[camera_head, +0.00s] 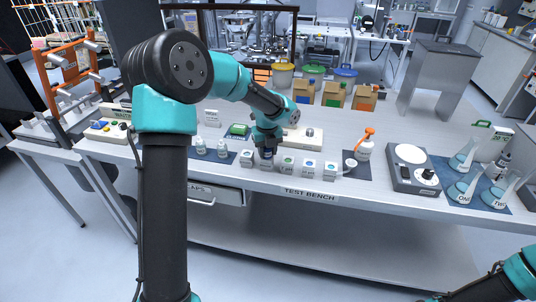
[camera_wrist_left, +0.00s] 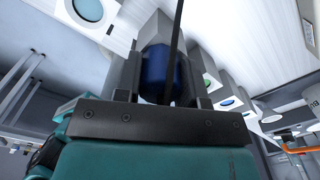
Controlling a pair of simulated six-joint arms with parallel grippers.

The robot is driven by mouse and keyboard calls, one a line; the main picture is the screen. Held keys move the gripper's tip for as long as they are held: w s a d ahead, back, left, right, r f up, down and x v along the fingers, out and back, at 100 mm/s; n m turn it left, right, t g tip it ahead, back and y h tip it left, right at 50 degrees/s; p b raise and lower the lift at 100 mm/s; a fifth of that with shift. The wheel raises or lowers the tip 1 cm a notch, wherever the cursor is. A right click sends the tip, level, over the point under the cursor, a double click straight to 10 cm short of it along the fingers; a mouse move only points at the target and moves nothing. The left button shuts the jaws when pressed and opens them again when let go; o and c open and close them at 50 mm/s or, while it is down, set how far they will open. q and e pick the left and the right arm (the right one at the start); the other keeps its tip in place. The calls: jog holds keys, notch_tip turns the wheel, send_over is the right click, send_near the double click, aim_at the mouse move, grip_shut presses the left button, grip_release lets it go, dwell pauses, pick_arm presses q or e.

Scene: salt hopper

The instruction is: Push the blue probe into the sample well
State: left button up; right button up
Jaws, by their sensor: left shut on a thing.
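The blue probe (camera_head: 267,153) is held by my left gripper (camera_head: 266,146) over the row of small white blocks at the bench's front. In the left wrist view the blue probe (camera_wrist_left: 157,72) sits between the two grey fingers, which are shut on it. The white block (camera_head: 267,164) lies right at the probe's lower end, second from the left in the row. The probe's tip and the opening of this sample well are hidden, so I cannot tell how deep it sits. My right gripper is out of view; only part of my right arm shows at the lower right.
Other white blocks (camera_head: 308,168) with coloured tops stand close on both sides. Cartons (camera_head: 333,95) are behind. Bare bench shows between.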

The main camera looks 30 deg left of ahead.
pick_arm(q)
jog(key=shift+r, duration=0.4)
jog(key=shift+r, duration=3.45)
jog(key=shift+r, duration=0.15)
jog(key=shift+d, duration=0.1)
